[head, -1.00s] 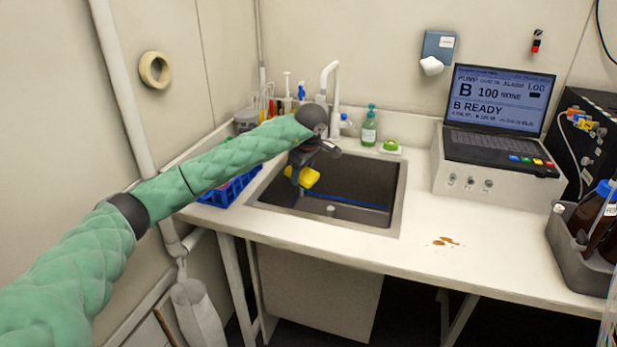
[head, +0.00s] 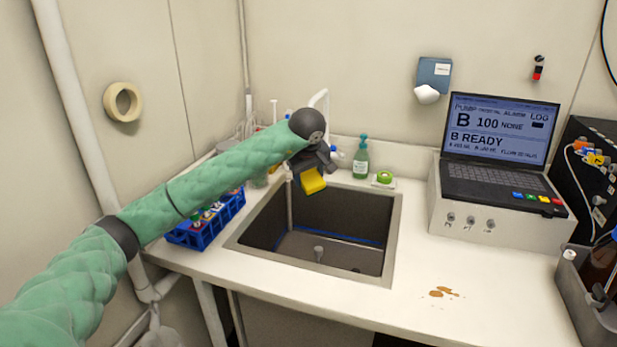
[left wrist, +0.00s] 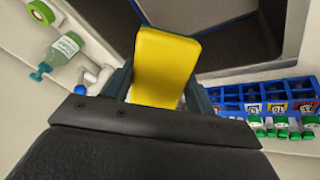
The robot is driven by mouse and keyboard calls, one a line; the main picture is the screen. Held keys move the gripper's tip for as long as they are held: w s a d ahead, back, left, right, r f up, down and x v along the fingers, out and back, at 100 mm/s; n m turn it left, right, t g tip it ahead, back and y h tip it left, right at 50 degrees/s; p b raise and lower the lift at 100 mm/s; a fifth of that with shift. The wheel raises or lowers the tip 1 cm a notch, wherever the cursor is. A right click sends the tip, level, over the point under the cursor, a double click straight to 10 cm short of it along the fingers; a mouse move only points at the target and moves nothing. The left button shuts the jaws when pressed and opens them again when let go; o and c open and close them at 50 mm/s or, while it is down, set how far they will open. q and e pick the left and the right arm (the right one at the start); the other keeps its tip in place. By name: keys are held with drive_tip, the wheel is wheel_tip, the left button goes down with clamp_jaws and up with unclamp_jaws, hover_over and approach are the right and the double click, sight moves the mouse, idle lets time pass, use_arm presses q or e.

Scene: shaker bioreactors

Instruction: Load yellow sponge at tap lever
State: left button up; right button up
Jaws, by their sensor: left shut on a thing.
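The yellow sponge (head: 313,181) is held in my left gripper (head: 318,166), above the back part of the sink. In the left wrist view the sponge (left wrist: 164,66) stands out between the two fingers of the gripper (left wrist: 158,97). The white tap (head: 318,100) rises behind my gripper at the back of the sink, and my gripper hides its lower part. I cannot make out the lever clearly; a white and blue part (left wrist: 92,76) shows beside the gripper in the left wrist view. My right gripper is not in view.
The sink basin (head: 350,262) is below. A blue rack of tubes (head: 208,226) stands left of it. A green soap bottle (head: 361,160) and a green roll (head: 384,177) stand behind right. A laptop (head: 500,140) is at right. Brown spill (head: 443,292) marks the clear counter.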

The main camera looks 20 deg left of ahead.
use_arm(q)
drive_tip(key=shift+m+t, duration=0.3)
drive_tip(key=shift+w, duration=0.2)
